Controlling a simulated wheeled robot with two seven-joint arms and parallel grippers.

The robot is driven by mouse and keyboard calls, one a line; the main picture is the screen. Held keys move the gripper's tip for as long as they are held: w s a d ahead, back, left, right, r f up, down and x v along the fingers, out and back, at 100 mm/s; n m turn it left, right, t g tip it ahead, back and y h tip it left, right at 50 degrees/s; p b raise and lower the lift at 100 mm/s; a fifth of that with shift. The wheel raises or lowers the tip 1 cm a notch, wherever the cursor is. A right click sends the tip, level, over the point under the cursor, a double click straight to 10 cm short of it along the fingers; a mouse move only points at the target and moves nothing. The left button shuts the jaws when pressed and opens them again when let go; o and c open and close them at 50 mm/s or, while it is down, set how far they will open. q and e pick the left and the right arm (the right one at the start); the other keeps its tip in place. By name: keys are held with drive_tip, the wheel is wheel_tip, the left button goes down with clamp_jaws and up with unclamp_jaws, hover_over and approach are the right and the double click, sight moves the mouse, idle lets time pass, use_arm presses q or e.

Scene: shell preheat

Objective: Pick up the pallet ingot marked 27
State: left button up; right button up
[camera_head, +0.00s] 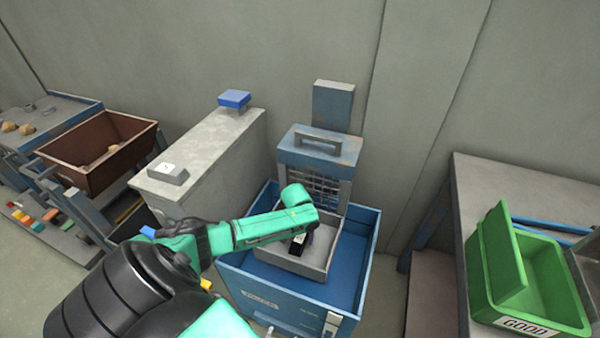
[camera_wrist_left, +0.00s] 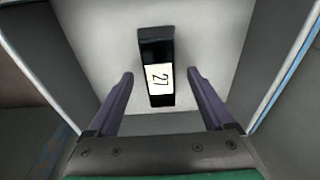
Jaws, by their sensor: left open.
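The ingot marked 27 (camera_wrist_left: 156,48) is a dark block with a white label, lying on the pale floor of a grey tray in the left wrist view. The label faces my camera with its number turned sideways. My left gripper (camera_wrist_left: 160,74) is open, with one purple finger on each side of the ingot and a visible gap to both. In the head view my left arm reaches over the grey tray (camera_head: 268,253) in the blue machine, and it hides much of the tray and ingot. My right gripper is not in view.
The tray's walls rise around the ingot. The blue machine's handled door (camera_head: 318,140) stands behind. A grey cabinet (camera_head: 215,150) with a small labelled block (camera_head: 168,172) is to the left, beside a brown bin (camera_head: 90,170). A green bin marked GOOD (camera_head: 525,327) is at right.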

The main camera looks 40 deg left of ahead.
use_arm(q)
clamp_jaws()
drive_tip(key=shift+r, duration=0.15)
